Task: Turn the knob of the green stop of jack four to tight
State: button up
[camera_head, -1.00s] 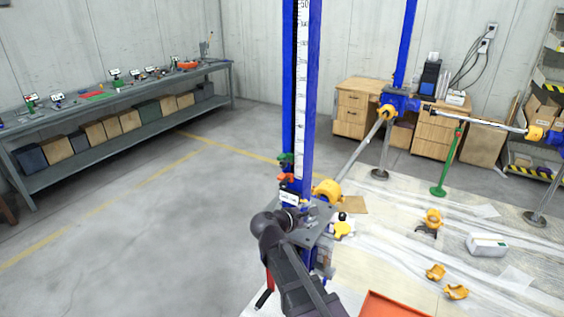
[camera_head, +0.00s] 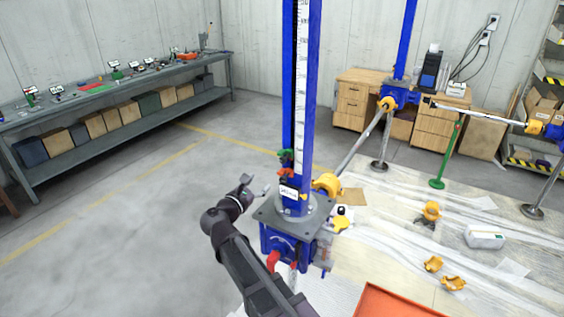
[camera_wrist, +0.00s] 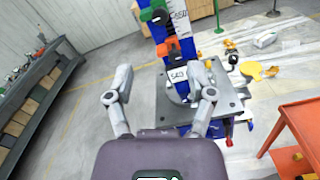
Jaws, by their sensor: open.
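A blue screw jack post (camera_head: 310,110) with a white ruler stands upright on a grey plate. A green stop (camera_head: 285,156) is on the post's left side, above a red-orange stop (camera_head: 286,174). My gripper (camera_head: 256,186) is open and empty, left of the post and lower than the green stop. Its fingers (camera_wrist: 160,96) are apart, touching neither stop. The tightness of the knob cannot be told.
The jack's grey plate (camera_head: 268,214) and a yellow part (camera_head: 327,184) are close to my gripper's right. An orange tray (camera_head: 385,303) is at the front right. A workbench (camera_head: 110,95) runs along the left wall. The floor between bench and jack is clear.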

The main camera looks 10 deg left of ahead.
aim_at(282, 162)
jog(key=shift+w, duration=0.15)
jog(key=x, duration=1.3)
jog(key=shift+w+d, duration=0.15)
jog(key=shift+w, duration=0.1)
grip_shut()
